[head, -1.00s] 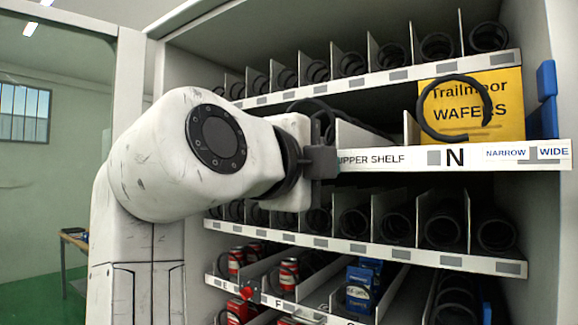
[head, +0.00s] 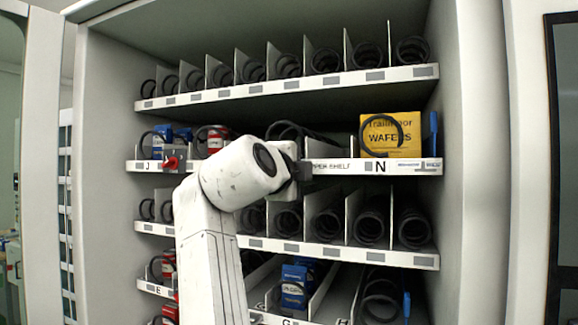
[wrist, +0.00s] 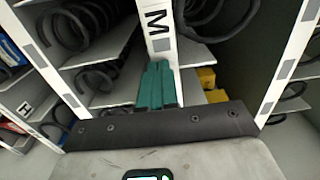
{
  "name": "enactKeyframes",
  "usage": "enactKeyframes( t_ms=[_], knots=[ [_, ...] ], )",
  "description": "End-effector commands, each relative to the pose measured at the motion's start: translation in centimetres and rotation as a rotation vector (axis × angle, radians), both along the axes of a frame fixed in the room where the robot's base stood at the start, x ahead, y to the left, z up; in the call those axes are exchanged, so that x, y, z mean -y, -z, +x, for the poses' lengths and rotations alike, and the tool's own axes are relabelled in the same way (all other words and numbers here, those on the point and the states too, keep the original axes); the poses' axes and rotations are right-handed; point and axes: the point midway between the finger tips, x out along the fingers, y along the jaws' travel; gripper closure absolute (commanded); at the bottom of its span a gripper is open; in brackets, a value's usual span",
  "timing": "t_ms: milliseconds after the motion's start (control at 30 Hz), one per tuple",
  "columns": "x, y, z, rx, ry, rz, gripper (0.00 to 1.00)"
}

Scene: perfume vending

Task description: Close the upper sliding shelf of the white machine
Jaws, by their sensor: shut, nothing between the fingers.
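The white machine (head: 470,130) stands open in front of me. Its upper shelf (head: 410,167) has a white front rail marked "UPPER SHELF", J and N. In the head view this rail looks nearly in line with the rails above and below, perhaps slightly forward. My gripper (head: 303,172) is at the middle of the rail, just left of the lettering.
A yellow wafers box (head: 391,135) and a blue piece (head: 430,133) stand at the shelf's right end. A red knob (head: 172,163) is on its left front. Side walls flank the shelves.

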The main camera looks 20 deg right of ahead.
Motion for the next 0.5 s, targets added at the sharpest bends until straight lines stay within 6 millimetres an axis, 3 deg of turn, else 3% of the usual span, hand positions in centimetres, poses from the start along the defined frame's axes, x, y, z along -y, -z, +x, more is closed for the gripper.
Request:
enactKeyframes(
  t_ms=[200, 500],
  knots=[
    [1.6, 0.0, 1.8, -0.001, 0.001, 0.0, 1.0],
    [2.2, 0.0, 2.7, 0.001, -0.002, -0.001, 1.0]
  ],
)
